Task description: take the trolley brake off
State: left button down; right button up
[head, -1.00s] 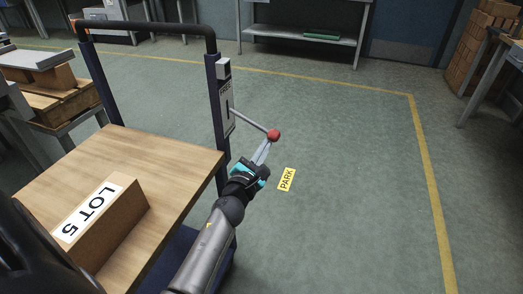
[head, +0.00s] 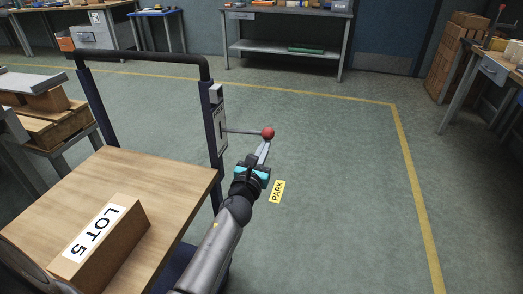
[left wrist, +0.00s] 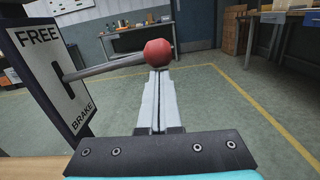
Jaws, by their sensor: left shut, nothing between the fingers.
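The trolley (head: 150,165) has a dark upright post with a white plate (left wrist: 50,75) reading FREE at the top and BRAKE at the bottom. The brake lever (left wrist: 100,68) is a grey rod coming out of the plate's slot, ending in a red knob (head: 268,133). In the head view the rod is nearly level. The knob also shows in the left wrist view (left wrist: 157,52). My left gripper (head: 266,146) is shut and empty, its fingertips right under the knob; they look in contact. My right gripper is not in view.
A box marked LOT 5 (head: 125,245) sits on the trolley's wooden deck. A yellow PARK label (head: 277,191) appears on the floor beside my left arm. A shelved workbench (head: 285,45) stands at the back. The floor right of the trolley is clear.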

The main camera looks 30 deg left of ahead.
aim_at(262, 134)
pick_arm(q)
notch_tip(262, 134, up, 4)
jog(key=n+p, duration=0.3)
jog(key=shift+a+f, duration=0.1)
jog(key=shift+a+r+n+p, duration=0.15)
jog(key=shift+r+n+p, duration=0.3)
jog(key=shift+n, duration=0.25)
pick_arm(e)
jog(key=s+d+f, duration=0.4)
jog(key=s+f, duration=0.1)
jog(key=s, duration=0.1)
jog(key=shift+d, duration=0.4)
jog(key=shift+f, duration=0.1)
pick_arm(q)
jog(key=shift+f, duration=0.1)
